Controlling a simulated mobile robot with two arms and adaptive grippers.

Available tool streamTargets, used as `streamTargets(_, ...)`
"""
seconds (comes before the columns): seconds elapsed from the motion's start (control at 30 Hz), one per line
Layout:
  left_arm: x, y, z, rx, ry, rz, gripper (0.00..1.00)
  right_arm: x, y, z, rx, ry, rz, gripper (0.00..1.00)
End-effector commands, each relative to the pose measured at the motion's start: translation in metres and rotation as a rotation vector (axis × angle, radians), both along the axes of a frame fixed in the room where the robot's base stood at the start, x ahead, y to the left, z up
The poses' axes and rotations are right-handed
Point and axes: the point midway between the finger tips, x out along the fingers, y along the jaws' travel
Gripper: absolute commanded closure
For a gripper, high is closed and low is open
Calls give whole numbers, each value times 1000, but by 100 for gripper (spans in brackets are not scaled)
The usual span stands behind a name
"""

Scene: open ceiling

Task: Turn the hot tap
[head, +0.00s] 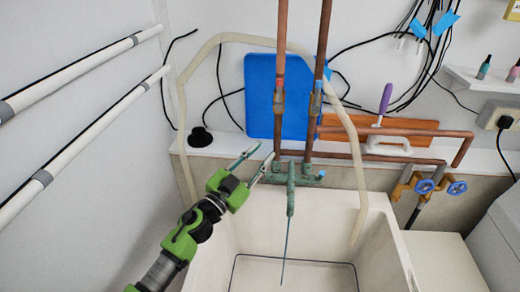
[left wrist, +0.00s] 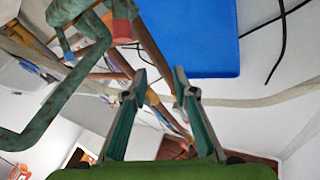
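A weathered green tap (head: 291,185) sits over the sink at the foot of two copper pipes. A blue mark shows on its right handle; the left handle, beside my gripper, is small and hard to make out. My left gripper (head: 263,154) is open and empty, its fingertips just left of the tap body, with no clear contact. In the left wrist view, my left gripper (left wrist: 160,73) has its fingers apart with nothing between them. The green spout (left wrist: 42,120) and a reddish fitting (left wrist: 121,30) are left of the fingers. My right gripper is not in view.
The copper pipes (head: 281,45) rise in front of a blue board (head: 258,98). A pale hose (head: 181,120) arches around the tap. The white sink (head: 372,225) lies below. Blue-handled valves (head: 425,186) are at the right, and white wall pipes (head: 70,75) run at the left.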

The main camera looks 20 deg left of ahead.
Motion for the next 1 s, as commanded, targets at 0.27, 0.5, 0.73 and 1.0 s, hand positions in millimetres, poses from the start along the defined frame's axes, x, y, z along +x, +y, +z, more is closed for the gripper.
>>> streamTargets(0.27, 0, 0, 24, 2, -2, -1, 74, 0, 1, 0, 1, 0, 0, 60)
streamTargets(0.5, 0, 0, 26, -1, 1, 0, 74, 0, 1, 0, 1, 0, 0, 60)
streamTargets(0.73, 0, 0, 29, 0, 0, 1, 100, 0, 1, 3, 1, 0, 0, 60)
streamTargets(1.0, 0, 0, 64, 0, 0, 0, 100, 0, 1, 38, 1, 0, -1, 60)
